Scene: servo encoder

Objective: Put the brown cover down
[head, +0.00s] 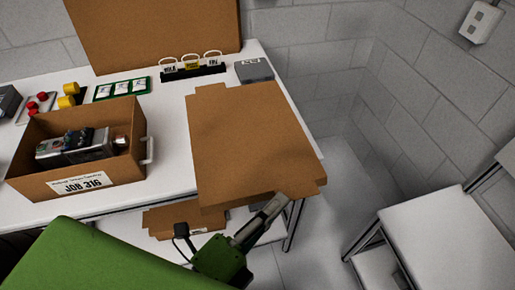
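The brown cover (250,140) is a flat cardboard-like panel with notched corners. In the head view it spans the right end of the white table, and its front and right edges reach past the tabletop. I cannot tell whether it rests on the table or hangs just above it. My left gripper (277,204), on a green arm, is at the cover's front edge near its right corner. One finger shows over the edge and the other is hidden; it appears shut on the cover. My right gripper is not in view.
A brown box labelled JOB 316 (28,166) holds metal parts on the table, left of the cover. Behind stand a green tray (123,88), a tag rack (194,71) and a grey block (254,70). Another brown panel (150,32) stands at the back. A white table (450,240) is at right.

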